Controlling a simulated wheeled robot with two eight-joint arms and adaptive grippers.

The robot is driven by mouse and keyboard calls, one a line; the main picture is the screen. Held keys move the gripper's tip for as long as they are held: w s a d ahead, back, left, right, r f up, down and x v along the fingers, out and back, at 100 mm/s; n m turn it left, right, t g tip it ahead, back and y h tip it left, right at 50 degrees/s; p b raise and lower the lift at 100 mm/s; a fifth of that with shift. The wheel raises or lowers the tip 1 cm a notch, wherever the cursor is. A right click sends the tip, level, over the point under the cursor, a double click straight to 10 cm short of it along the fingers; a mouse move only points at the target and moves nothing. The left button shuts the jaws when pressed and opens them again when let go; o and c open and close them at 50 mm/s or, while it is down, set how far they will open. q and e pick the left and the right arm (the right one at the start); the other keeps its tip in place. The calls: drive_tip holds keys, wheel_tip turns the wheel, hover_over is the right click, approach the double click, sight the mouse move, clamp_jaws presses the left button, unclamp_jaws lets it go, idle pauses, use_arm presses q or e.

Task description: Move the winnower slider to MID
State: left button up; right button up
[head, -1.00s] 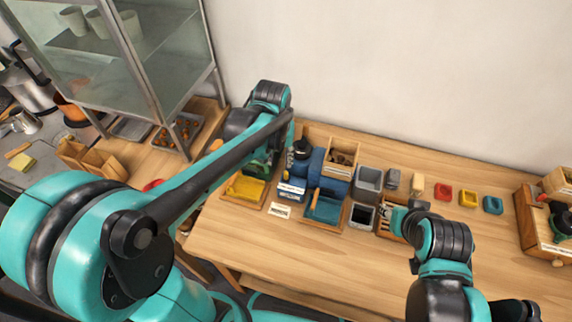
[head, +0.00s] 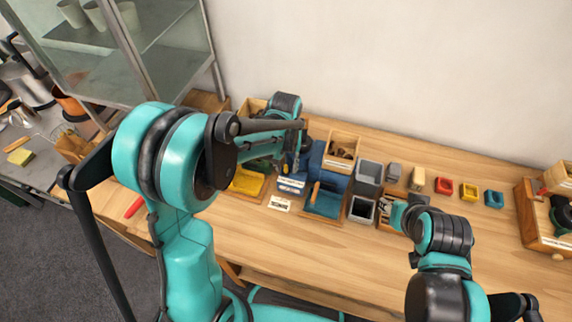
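The winnower seems to be the blue device (head: 312,160) at the back middle of the table, with a blue tray (head: 324,203) and a yellow tray (head: 247,182) in front of it. A label card (head: 291,185) stands between the trays. The slider cannot be made out; my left arm covers that part. My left gripper (head: 290,160) points down at the left side of the blue device; its fingertips are too small and covered to read. My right gripper (head: 396,216) is over a small wooden box right of the blue tray; its fingers are not clear.
A wooden bin (head: 342,150) with brown contents stands behind. Grey bins (head: 369,172) and red (head: 444,185), yellow (head: 469,191) and teal (head: 494,199) blocks lie to the right. A wooden machine (head: 541,222) stands at the far right.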

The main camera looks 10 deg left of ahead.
use_arm(q)
clamp_jaws()
drive_tip(key=shift+s+d, duration=0.15)
drive_tip(key=shift+d, duration=1.15)
unclamp_jaws()
drive_tip(key=shift+r, duration=0.1)
wheel_tip(320, 180, up, 12)
